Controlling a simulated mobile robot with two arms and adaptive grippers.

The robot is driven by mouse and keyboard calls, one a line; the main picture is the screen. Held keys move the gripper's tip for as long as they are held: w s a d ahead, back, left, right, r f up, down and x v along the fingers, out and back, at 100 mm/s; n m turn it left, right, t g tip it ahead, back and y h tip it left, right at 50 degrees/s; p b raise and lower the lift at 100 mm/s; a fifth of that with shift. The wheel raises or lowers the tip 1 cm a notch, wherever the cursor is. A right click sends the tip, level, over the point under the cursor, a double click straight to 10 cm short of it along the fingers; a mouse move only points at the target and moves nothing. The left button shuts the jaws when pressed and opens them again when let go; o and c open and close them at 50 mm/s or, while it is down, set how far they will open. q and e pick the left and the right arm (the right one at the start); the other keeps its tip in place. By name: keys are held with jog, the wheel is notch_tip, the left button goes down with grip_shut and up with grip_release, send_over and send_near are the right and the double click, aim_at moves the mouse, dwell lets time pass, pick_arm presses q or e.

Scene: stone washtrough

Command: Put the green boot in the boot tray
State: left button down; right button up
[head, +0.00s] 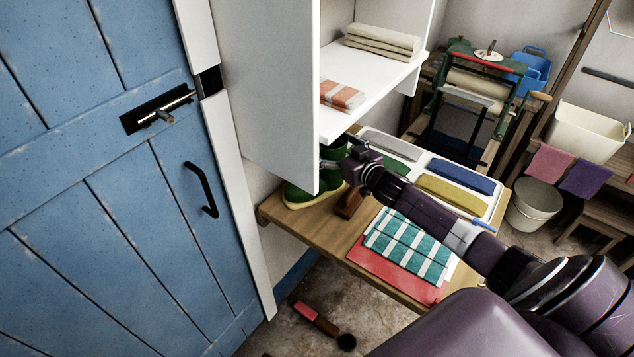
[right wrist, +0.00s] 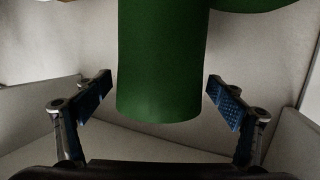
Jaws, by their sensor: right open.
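Green boots stand at the wall end of the wooden table, partly hidden by the white cabinet side. One green boot's shaft (head: 335,150) shows beside my right gripper (head: 327,165), and a green foot with a pale sole (head: 297,196) shows lower left. In the right wrist view a green boot shaft (right wrist: 160,62) lies between the two spread fingers of my right gripper (right wrist: 160,85), with gaps on both sides. Part of another green shape (right wrist: 250,4) is at the top right. I cannot make out a boot tray. My left gripper is out of view.
The wooden table (head: 285,215) holds a white tray (head: 492,207) of folded cloths, a striped cloth (head: 408,246) and a red sheet (head: 385,272). The white cabinet (head: 268,80) stands close to the boots. A brush (head: 318,318) lies on the floor by the blue door (head: 105,200).

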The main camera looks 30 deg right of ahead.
jog(key=shift+s, duration=0.1)
jog(key=c, duration=2)
jog(key=shift+r, duration=0.1)
jog(key=shift+c, duration=0.9)
